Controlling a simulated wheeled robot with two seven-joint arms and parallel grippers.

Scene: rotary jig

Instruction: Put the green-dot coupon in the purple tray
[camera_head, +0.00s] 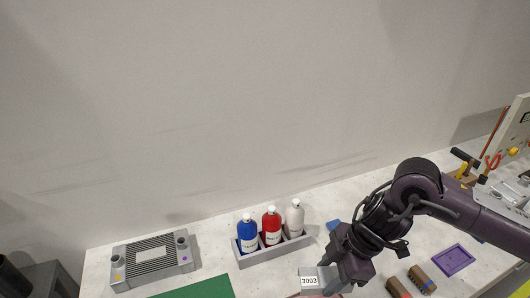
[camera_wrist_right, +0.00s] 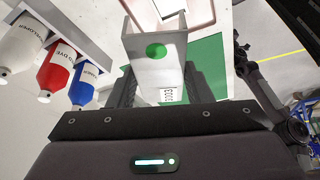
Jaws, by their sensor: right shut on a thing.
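The green-dot coupon (camera_wrist_right: 157,62) is a pale grey-white piece with a round green dot on its face in the right wrist view. A label reading 3003 shows on it in the head view (camera_head: 309,281). My right gripper (camera_head: 328,280) is shut on it, with a dark finger on either side in the wrist view (camera_wrist_right: 160,85). The purple tray (camera_head: 453,260) lies flat on the table to the right of my right gripper and looks empty. My left gripper does not show.
A grey rack (camera_head: 275,253) holds blue, red and white bottles behind and left of the right gripper. A grey finned block (camera_head: 153,262) and green mat (camera_head: 198,288) lie further left. Tools stand at far right.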

